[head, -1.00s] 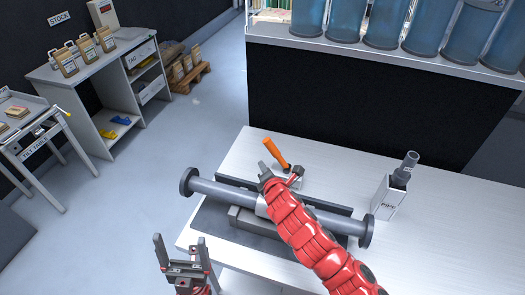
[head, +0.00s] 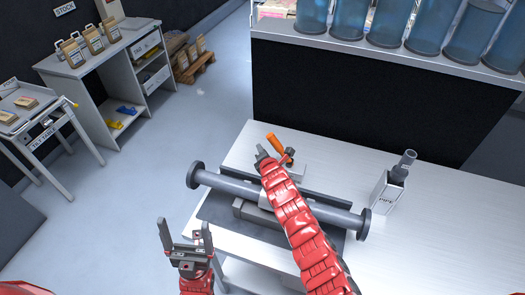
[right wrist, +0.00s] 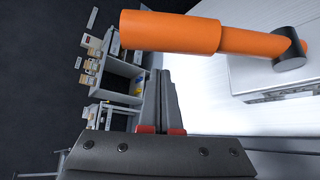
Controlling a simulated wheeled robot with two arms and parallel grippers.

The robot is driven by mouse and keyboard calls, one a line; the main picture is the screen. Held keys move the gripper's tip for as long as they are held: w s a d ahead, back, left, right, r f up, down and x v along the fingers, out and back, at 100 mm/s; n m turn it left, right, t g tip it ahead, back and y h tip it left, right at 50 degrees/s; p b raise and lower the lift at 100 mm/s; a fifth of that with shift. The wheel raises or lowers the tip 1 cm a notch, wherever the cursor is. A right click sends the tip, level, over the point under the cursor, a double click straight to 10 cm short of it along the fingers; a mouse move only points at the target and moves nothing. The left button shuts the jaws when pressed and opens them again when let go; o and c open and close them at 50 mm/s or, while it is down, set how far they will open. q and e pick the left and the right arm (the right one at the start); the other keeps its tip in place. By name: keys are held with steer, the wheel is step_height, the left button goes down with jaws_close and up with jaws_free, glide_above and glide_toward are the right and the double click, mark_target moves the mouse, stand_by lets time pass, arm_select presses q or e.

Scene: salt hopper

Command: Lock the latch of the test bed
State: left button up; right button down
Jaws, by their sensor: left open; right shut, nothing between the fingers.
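The latch's orange handle (head: 276,143) stands at the far side of the test bed (head: 263,212), tilted up to the left from a dark pivot. The handle also crosses the top of the right wrist view (right wrist: 180,34), with its pivot at right. A grey pipe with end flanges (head: 226,187) lies along the test bed. My right gripper (head: 262,154) is shut and empty, just left of the handle; its closed fingers show below the handle in the right wrist view (right wrist: 163,95). I cannot tell whether they touch it. My left gripper (head: 186,232) is open and empty, left of the bench.
A holder labelled WIPE (head: 386,195) stands on the right of the white bench (head: 440,225). A dark-fronted counter with blue cylinders (head: 425,27) is behind. The stock shelf (head: 100,65) and tilt table (head: 40,125) stand at left, with open floor between.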

mark_target(280, 150)
steer(key=d+r+p, duration=0.2)
steer(key=d+p, duration=0.1)
steer(key=shift+s+r, duration=0.1)
steer(key=shift+s, duration=0.3)
